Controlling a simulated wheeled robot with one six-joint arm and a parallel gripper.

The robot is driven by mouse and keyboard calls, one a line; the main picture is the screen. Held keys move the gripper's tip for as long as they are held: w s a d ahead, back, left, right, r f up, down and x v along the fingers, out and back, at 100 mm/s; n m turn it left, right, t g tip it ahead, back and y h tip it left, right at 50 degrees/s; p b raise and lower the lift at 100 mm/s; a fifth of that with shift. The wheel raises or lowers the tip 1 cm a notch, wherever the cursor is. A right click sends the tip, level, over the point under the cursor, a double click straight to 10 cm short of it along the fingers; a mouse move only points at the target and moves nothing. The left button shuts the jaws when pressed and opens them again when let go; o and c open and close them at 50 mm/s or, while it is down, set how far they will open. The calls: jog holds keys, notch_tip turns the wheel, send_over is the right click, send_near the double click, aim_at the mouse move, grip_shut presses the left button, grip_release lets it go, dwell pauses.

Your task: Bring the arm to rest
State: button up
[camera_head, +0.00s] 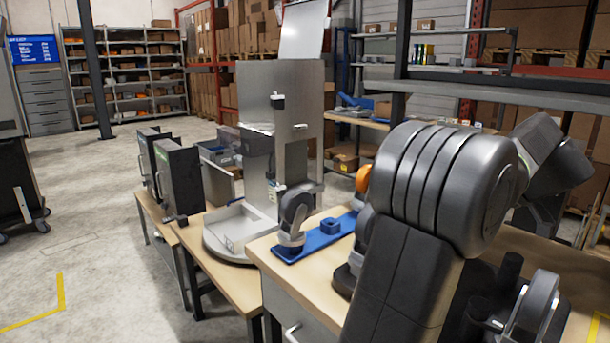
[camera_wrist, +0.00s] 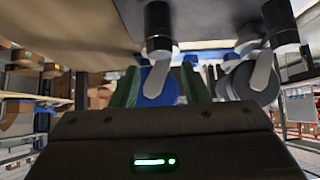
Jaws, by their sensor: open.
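My arm stands large at the right of the head view, bent at its upper joint, its far part reaching toward the right edge. My gripper (camera_wrist: 160,86) shows in the wrist view as a dark body with a lit green strip and two green fingers standing apart. A round blue part with a grey lever (camera_wrist: 160,84) appears between or beyond the fingers; I cannot tell how far off it is. No held object is clear to see. In the head view the gripper's fingers cannot be made out.
Open floor lies left.

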jog(key=x, duration=0.5)
jog(key=shift+w+a+f+b, duration=0.1)
jog(key=shift+a+f+b, duration=0.05)
jog(key=shift+f+b, duration=0.15)
jog(key=shift+m+h+b, duration=0.3)
jog(key=shift+m+b, duration=0.1)
jog(key=shift+a+r+m+t+h+b, duration=0.1)
jog(key=shift+m+t+h+b, duration=0.45)
jog(key=shift+m, duration=0.35)
jog(key=m+h, duration=0.2)
jog(key=shift+a+m+t, duration=0.1)
jog(key=shift+m+t, duration=0.2)
jog(key=shift+t, duration=0.05)
jog(key=m+h, duration=0.1)
jog(key=m, duration=0.1)
jog(key=m+h, duration=0.3)
jog(key=shift+a+m+h, duration=0.25)
jog(key=shift+a+m, duration=0.05)
jog(key=shift+m, duration=0.1)
jog(key=shift+a+m+h+b, duration=0.1)
jog(key=shift+m+h+b, duration=0.8)
jog(key=shift+m+b, duration=0.35)
jog(key=shift+m+g+h+b, duration=0.5)
jog(key=shift+m+b, duration=0.1)
jog(key=shift+m, duration=0.05)
